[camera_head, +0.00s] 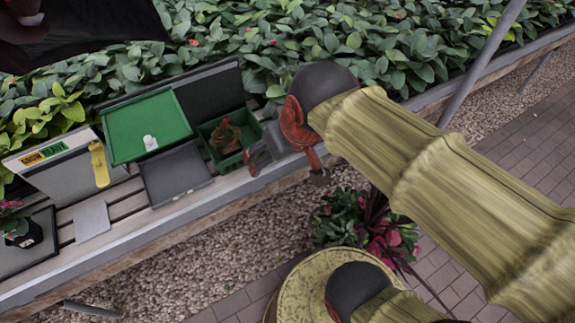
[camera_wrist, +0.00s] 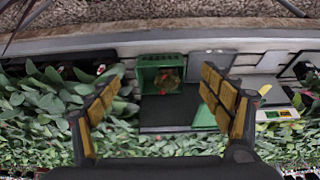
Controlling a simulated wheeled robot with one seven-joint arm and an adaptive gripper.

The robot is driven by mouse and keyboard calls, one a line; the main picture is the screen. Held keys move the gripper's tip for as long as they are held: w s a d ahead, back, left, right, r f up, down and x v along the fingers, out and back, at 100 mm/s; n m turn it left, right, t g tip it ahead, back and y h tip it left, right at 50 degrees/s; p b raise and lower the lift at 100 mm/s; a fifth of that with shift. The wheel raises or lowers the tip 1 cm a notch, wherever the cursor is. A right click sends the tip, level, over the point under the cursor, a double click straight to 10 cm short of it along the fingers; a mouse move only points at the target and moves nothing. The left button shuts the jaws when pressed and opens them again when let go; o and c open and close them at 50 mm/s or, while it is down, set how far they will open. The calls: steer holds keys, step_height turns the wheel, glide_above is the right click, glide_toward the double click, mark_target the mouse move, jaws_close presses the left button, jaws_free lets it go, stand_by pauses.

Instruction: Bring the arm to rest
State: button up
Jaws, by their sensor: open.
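My arm comes in from the right in the head view, with a mustard-coloured sleeve. My gripper (camera_head: 288,164) is at its end, just right of a small green crate and close to the bench's front edge. In the wrist view my gripper (camera_wrist: 160,103) has its two padded fingers wide apart with nothing between them touching either one. Beyond the fingers is the green crate (camera_wrist: 143,86) with a brown and red-green object (camera_wrist: 168,79) inside. The same green crate (camera_head: 257,121) holds that object (camera_head: 225,137) in the head view.
A slatted bench (camera_head: 130,190) bears a green tray (camera_head: 130,125) with a small white item (camera_head: 150,142), a dark grey tray (camera_head: 175,174), a light box (camera_head: 52,172) with a yellow item (camera_head: 99,163), and a potted plant (camera_head: 24,236). Leafy hedge lies behind; flowers (camera_head: 365,228) stand in front.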

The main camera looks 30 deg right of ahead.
steer(key=shift+s+f, duration=0.3)
steer(key=shift+s, duration=0.55)
steer(key=shift+s+f, duration=0.25)
steer(key=shift+s, duration=0.6)
